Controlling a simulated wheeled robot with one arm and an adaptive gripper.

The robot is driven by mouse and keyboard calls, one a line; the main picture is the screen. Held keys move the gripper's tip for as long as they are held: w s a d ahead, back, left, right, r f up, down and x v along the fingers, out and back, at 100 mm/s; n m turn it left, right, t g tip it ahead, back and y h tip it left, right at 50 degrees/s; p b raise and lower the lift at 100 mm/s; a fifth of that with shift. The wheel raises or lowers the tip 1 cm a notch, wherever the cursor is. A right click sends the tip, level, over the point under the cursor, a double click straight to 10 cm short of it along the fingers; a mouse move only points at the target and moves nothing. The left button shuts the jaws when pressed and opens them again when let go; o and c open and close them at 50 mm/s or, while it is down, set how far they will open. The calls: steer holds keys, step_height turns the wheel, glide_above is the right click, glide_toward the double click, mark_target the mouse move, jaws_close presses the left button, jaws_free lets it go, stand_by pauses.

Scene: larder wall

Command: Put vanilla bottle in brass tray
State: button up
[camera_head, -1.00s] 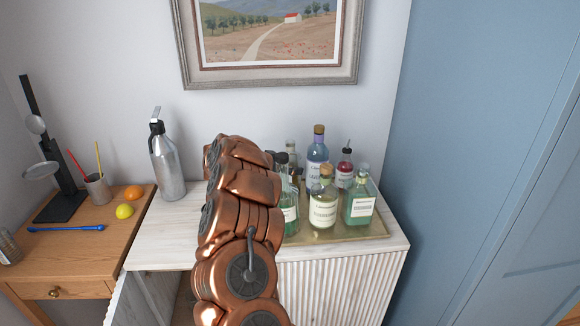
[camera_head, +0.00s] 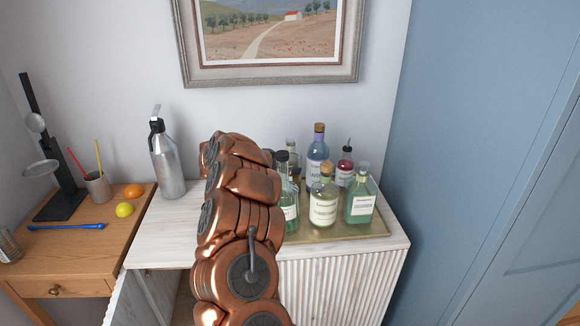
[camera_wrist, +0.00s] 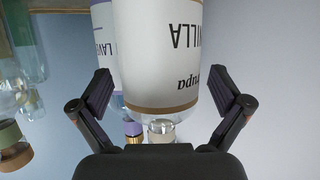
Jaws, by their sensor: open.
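The vanilla bottle (camera_wrist: 162,60) fills the middle of the wrist view, upside down in the picture. It has a white label with a gold band and a pale stopper. My gripper (camera_wrist: 163,88) is open, its fingers on either side of the bottle with a gap at each side. In the head view my copper arm hides the gripper, and I cannot tell which bottle there is vanilla. The brass tray (camera_head: 345,232) lies on the right of the white cabinet; the arm covers its left part.
Several bottles stand on the tray, including the blue lavender bottle (camera_head: 318,150), a cork-topped bottle (camera_head: 323,205), a green bottle (camera_head: 360,200) and a red one (camera_head: 344,172). A metal siphon (camera_head: 166,165) stands left of my arm. The cabinet top (camera_head: 160,235) has free room at left.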

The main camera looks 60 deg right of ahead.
steer(key=b+v, duration=0.2)
steer(key=v, duration=0.9)
